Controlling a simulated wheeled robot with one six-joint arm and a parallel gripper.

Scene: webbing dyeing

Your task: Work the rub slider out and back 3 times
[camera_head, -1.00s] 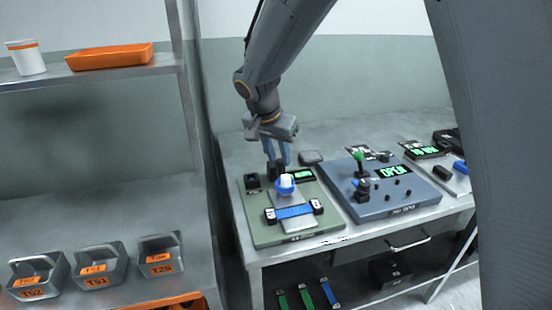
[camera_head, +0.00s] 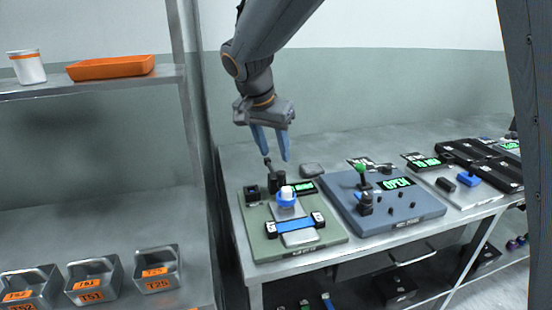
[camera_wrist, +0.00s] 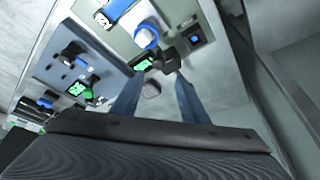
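A green board (camera_head: 262,243) stands at the left end of the bench. On it is a metal plate with a blue knob with a white top (camera_head: 286,197), which looks like the rub slider; the knob also shows in the wrist view (camera_wrist: 146,38). A blue webbing strip (camera_head: 293,226) lies across the plate in front of the knob, between two black clamps. My gripper (camera_head: 277,158) is open and empty, above and behind the knob, apart from it. In the wrist view its fingers (camera_wrist: 158,82) are spread with nothing between them.
A black post (camera_head: 273,181) stands behind the knob, close below my fingers. A small green display (camera_head: 303,187) is beside it. A blue-grey panel (camera_head: 420,212) with a green-topped lever (camera_head: 361,170) and an OPEN display stands right. Metal shelves (camera_head: 110,88) are left.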

